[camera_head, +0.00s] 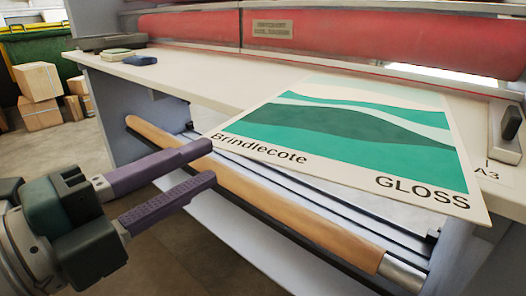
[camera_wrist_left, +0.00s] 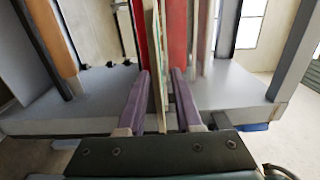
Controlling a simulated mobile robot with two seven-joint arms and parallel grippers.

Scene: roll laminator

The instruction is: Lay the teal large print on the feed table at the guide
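The teal large print (camera_head: 340,130), marked "Brindlecote" and "GLOSS", lies face up on the feed table (camera_head: 190,80). Its near edge reaches the table's front edge and seems to overhang it. The guide (camera_head: 508,130), a grey block with a black knob, is right of the print, with a strip of table between them. My left gripper (camera_head: 212,162) is open off the print's near left corner. In the left wrist view, the print's thin edge (camera_wrist_left: 159,60) lines up between the spread fingers (camera_wrist_left: 161,85); I see no finger touching it. My right gripper is not in view.
The red laminator roller (camera_head: 360,40) runs behind the table. A wooden roll (camera_head: 270,200) spans below its front edge. Small stacked pads (camera_head: 117,54) and a dark blue item (camera_head: 140,60) lie at the table's far left. Cardboard boxes (camera_head: 40,85) stand on the floor.

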